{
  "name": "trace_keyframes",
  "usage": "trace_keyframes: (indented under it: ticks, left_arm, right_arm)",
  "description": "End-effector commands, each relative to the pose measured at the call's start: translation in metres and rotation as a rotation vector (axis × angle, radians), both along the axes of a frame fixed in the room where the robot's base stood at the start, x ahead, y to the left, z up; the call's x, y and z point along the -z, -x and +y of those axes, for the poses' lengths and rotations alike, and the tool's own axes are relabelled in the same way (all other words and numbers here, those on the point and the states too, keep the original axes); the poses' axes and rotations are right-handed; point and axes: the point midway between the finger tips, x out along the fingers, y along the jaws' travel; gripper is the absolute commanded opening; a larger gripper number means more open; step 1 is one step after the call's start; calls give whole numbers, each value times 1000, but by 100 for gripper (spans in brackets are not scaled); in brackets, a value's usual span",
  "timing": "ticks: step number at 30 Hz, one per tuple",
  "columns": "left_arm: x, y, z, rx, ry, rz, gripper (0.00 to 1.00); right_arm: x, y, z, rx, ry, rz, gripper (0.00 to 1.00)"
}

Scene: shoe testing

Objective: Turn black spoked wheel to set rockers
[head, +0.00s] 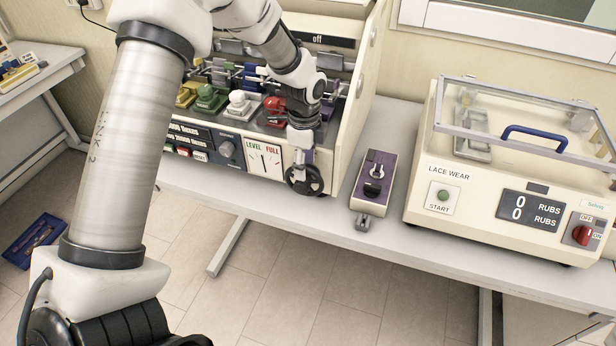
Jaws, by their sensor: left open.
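The black spoked wheel (305,181) is on the front of the cream flexing machine (345,105), at its lower right corner beside the LEVEL/FULL gauge (264,158). My left gripper (301,158) points down at the wheel and overlaps its upper part. It is open; whether its fingers touch the wheel cannot be told from here. The machine's display reads "off". Coloured pieces, among them green (210,97), white (238,103) and red (274,106), sit in a row inside. Part of the machine is hidden behind my left arm. My right gripper is not in view.
A purple control box (373,180) with a black knob stands just right of the wheel. Further right is the LACE WEAR machine (480,190) with a clear lid and blue handle. The table's front edge (330,226) runs below. A blue tray (36,240) lies at the lower left.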

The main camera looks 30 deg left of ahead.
Motion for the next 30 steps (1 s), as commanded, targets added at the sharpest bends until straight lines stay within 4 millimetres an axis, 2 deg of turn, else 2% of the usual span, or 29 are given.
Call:
trace_keyframes:
  ticks: [3, 9, 13, 18, 19, 23, 30]
  left_arm:
    - [19, 2, 0, -1, 0, 6, 54]
    - [54, 2, 0, -1, 0, 3, 54]
    - [64, 1, 0, -1, 0, 0, 54]
    - [65, 1, 0, -1, 1, 0, 54]
    - [65, 1, 0, -1, 1, 0, 51]
    - [65, 2, 0, -1, 0, 2, 5]
    - [66, 4, 0, -1, 2, 7, 3]
  right_arm:
    - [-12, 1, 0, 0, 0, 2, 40]
    - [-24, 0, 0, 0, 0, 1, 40]
    - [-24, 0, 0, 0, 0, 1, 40]
    - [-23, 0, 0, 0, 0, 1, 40]
    - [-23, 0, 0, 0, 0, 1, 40]
    - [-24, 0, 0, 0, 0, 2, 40]
    - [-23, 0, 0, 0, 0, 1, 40]
